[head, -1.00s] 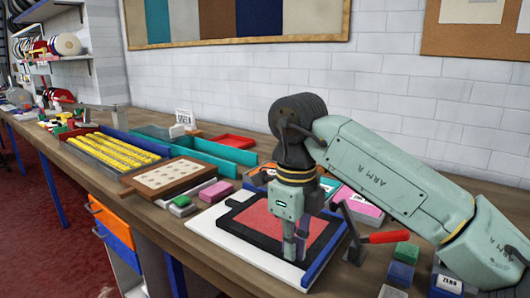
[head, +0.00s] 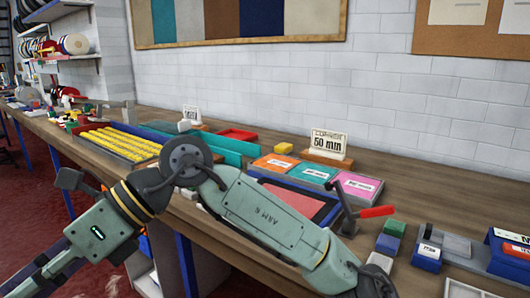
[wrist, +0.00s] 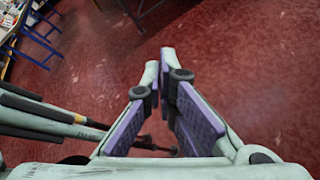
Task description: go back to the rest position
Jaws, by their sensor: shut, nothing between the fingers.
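My gripper (wrist: 160,65) is shut and empty, with its purple-padded fingers pointing out over the dark red floor in the wrist view. In the head view my gripper (head: 38,275) is at the lower left, off the front side of the workbench (head: 400,172) and away from the things on it. My arm crosses the front of the bench from the lower right and hides part of the red panel (head: 291,200) in its dark and blue frame.
A lever with a red handle (head: 376,211) stands right of the panel. Behind are orange, teal and pink labelled boxes (head: 357,186) and a "50 min" sign (head: 327,142). A tray of yellow strips (head: 117,143) lies left. The floor (wrist: 235,50) ahead of the fingers looks clear.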

